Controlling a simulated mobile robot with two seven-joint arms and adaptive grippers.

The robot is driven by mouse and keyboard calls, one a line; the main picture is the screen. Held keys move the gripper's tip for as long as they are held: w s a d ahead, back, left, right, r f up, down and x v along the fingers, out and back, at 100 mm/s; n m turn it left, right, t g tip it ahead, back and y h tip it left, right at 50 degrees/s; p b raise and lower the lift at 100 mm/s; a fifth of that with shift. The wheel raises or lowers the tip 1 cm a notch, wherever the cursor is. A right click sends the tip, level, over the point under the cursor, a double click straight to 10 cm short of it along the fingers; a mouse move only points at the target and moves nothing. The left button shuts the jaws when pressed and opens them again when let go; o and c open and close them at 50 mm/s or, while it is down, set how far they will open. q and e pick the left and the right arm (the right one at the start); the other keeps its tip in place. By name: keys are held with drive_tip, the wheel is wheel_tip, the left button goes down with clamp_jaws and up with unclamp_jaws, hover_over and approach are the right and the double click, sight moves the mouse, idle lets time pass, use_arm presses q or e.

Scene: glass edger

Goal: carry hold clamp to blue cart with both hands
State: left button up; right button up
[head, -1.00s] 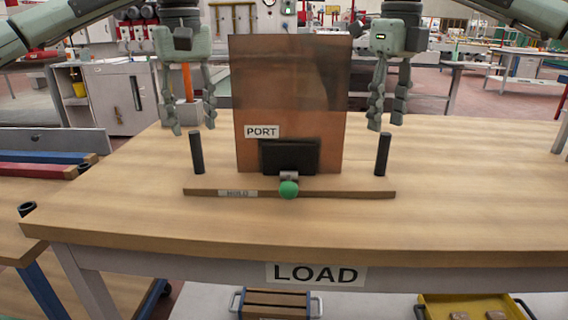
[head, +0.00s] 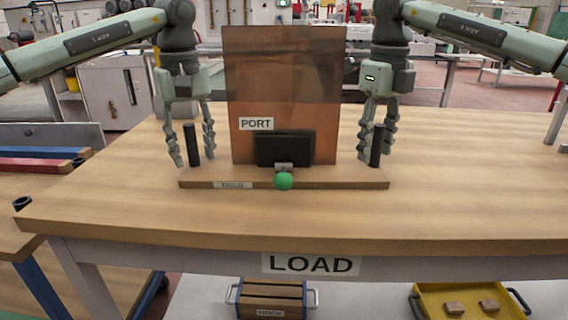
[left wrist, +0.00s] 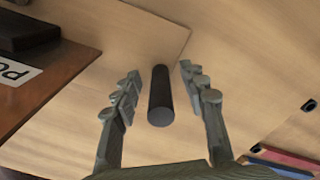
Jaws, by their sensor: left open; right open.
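The hold clamp is a wooden bar (head: 330,181) with a HOLD label, a green knob (head: 284,181) at its middle and a black upright post at each end. It lies on the LOAD table in front of a brown PORT panel (head: 285,85). My left gripper (head: 195,162) is open, pointing down, with its fingers on either side of the left post (head: 190,145). In the left wrist view that post (left wrist: 160,95) stands between the open fingers, apart from both. My right gripper (head: 375,162) is open, with its fingers around the right post (head: 377,146).
The LOAD table (head: 450,205) is clear to the right and in front. A blue-framed wooden cart (head: 28,248) stands at the left. Below are a wooden crate (head: 272,290) with handles and a yellow tray (head: 430,300) holding small blocks.

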use_arm(q)
clamp_jaws()
use_arm(e)
clamp_jaws()
use_arm(q)
drive_tip(key=shift+r, duration=0.1)
use_arm(e)
drive_tip(key=shift+r, duration=0.1)
